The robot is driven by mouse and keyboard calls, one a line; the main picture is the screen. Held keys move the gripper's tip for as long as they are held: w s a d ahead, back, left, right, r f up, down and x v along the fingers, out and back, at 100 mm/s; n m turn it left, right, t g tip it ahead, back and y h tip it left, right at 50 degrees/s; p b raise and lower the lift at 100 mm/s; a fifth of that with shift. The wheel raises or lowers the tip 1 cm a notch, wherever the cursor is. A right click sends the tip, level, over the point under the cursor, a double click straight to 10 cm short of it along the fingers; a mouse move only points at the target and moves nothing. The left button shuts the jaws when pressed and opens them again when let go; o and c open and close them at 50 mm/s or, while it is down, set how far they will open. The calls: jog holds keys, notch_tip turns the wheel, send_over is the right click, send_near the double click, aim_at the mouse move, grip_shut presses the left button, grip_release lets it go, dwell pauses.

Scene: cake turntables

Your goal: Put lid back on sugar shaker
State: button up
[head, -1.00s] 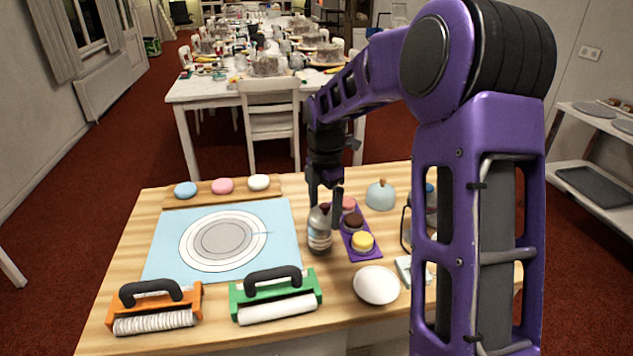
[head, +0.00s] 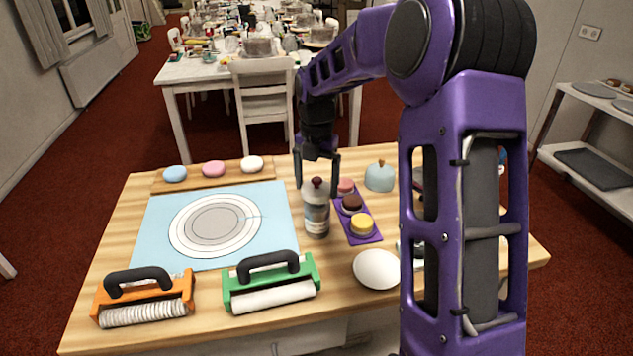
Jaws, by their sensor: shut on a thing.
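The sugar shaker (head: 317,221) looks like a grey bottle with a printed label, standing upright on the wooden table right of the blue mat. Its pale domed lid with a dark red knob (head: 317,182) is at the top of the bottle. I cannot tell whether the lid is fully seated or just above the rim. My gripper (head: 317,180) points down from above, with one dark finger on each side of the lid. It is shut on the lid. The exact contact of the fingertips is too small to make out.
A purple tray (head: 366,238) of small cakes stands close right of the shaker. Nearby are a pale blue dome (head: 380,178), a white dome (head: 377,269), a green roller (head: 271,284) and an orange roller (head: 145,299). The blue mat (head: 160,230) holds a turntable disc.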

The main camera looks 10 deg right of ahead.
jog(key=shift+f+b, duration=0.4)
jog(key=shift+f, duration=0.35)
jog(key=shift+d+f+p, duration=0.1)
jog(key=shift+f+p, duration=0.25)
jog(key=shift+p, duration=0.4)
dwell(0.8)
jog(key=shift+f+p, duration=0.45)
jog(key=shift+f, duration=0.35)
dwell(1.9)
jog(key=o, duration=1)
jog(key=shift+r, duration=0.25)
jog(key=shift+r+p, duration=2.75)
jog(key=shift+p, duration=0.05)
